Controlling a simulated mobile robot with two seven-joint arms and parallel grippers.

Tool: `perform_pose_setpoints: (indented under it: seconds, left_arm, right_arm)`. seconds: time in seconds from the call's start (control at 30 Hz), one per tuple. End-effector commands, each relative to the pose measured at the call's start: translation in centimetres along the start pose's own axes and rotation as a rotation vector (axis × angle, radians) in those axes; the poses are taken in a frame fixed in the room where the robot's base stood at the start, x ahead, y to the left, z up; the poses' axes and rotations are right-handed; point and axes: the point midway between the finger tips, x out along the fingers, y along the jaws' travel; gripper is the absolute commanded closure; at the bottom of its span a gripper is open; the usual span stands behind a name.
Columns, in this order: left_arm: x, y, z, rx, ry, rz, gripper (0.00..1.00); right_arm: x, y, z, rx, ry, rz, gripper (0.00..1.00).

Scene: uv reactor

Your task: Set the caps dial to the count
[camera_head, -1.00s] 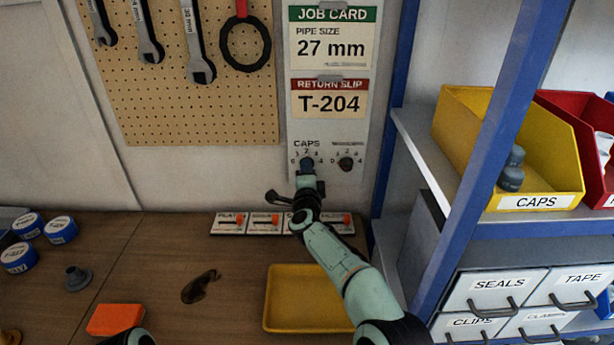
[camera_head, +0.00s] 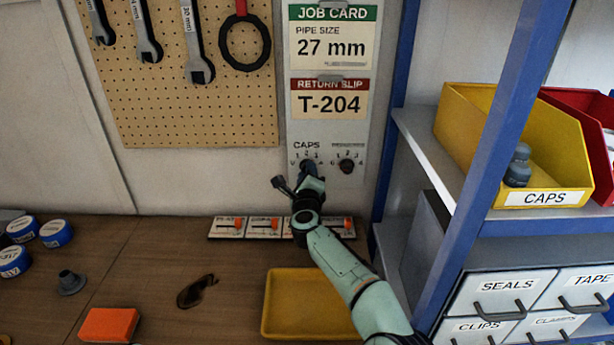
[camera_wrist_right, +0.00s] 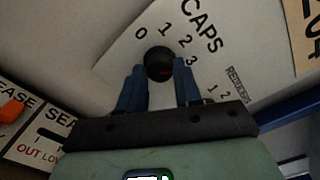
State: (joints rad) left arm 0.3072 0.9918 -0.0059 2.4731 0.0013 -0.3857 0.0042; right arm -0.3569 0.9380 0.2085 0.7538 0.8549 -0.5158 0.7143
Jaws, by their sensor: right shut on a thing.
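The CAPS dial (camera_wrist_right: 159,62) is a round black knob with a small red mark. The numbers 0, 1, 2 and 3 run around it in the right wrist view. I cannot tell surely which number it points to. My right gripper (camera_wrist_right: 160,88) is shut on the knob, with one blue finger on each side. In the head view the right gripper (camera_head: 309,178) hides most of the dial. The yellow CAPS bin (camera_head: 470,140) stands on the shelf at right, with grey caps (camera_head: 518,165) inside; its floor is partly hidden. My left gripper is out of view.
A second dial (camera_head: 347,166) is just right of the CAPS dial. Slider switches (camera_head: 264,228) line the bench below. A yellow tray (camera_head: 285,318) lies under my right arm. A blue shelf post (camera_head: 490,130) stands at right.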

Motion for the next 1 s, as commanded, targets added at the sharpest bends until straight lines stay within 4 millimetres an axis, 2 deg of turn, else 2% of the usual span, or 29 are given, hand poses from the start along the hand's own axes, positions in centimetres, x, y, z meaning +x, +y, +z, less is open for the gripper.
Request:
perform_pose_setpoints:
  seconds: [0.43,0.47,0.5,0.53,0.83,1.0]
  left_arm:
    - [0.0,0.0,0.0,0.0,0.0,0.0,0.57]
    - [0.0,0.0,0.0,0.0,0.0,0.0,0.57]
    - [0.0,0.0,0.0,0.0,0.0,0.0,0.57]
    - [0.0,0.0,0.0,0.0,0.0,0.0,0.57]
    - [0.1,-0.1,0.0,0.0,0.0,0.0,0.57]
    - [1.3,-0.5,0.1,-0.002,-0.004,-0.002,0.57]
  right_arm:
    - [0.0,-0.4,0.1,0.009,-0.002,-0.006,0.97]
    - [0.0,-0.4,0.1,0.009,-0.002,-0.006,0.57]
    - [0.0,-0.4,0.1,0.009,-0.002,-0.006,0.44]
    - [0.0,-0.4,0.1,0.009,-0.002,-0.006,0.41]
    - [-0.1,-0.1,0.0,0.008,-0.001,-0.002,0.41]
    - [-1.1,0.1,-0.1,0.009,-0.001,-0.001,0.41]
